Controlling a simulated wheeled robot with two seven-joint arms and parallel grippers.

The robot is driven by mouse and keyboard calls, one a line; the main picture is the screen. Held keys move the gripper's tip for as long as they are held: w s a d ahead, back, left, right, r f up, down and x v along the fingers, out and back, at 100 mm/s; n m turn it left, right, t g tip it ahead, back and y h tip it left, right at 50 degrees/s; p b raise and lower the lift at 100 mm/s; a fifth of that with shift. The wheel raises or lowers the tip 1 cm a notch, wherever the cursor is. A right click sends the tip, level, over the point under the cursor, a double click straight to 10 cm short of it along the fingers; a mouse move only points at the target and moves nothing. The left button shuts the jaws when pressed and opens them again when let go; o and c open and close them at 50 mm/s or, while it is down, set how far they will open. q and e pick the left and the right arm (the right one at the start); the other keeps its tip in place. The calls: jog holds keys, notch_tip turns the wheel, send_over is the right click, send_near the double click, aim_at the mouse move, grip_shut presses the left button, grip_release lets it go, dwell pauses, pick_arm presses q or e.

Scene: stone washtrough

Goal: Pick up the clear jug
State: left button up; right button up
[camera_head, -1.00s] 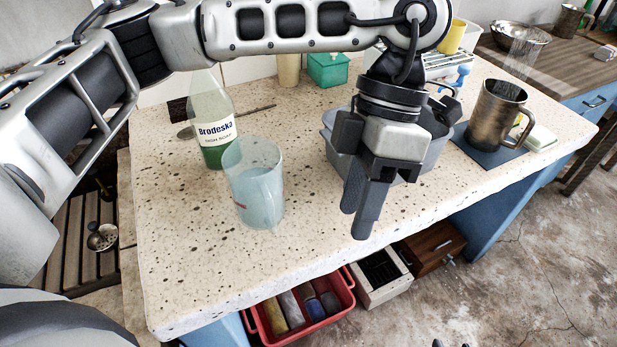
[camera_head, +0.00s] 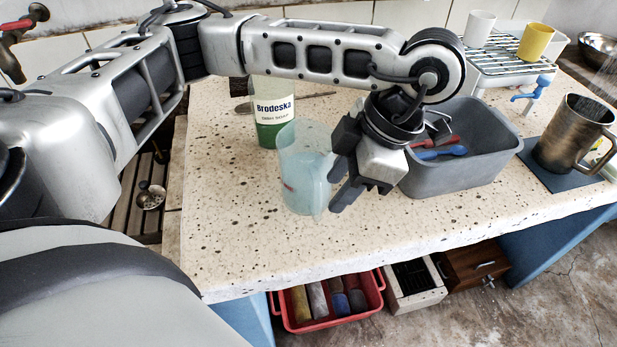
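The clear jug (camera_head: 303,172) stands upright on the speckled stone counter (camera_head: 240,240). It is see-through and pale blue, with a small red mark on its side. My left gripper (camera_head: 336,192) is at the jug's right side, tilted down, with its two fingers apart. The fingers overlap the jug's right edge in the picture, where part of the jug is hidden. I cannot tell whether they touch it. My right gripper is not in view.
A green-and-clear Brodeska bottle (camera_head: 272,112) stands just behind the jug. A grey basin (camera_head: 465,165) with utensils is to the right, and a metal mug (camera_head: 573,135) stands on a blue mat (camera_head: 548,174). The counter's front edge is close. A red crate (camera_head: 330,322) is below.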

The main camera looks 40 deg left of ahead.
aim_at(310, 180)
pick_arm(q)
jog(key=x, duration=0.5)
jog(key=shift+s+a+r, duration=0.1)
jog(key=shift+s+a, duration=0.05)
jog(key=shift+a, duration=0.05)
grip_shut()
jog(key=shift+r, duration=0.1)
jog(key=shift+r, duration=0.1)
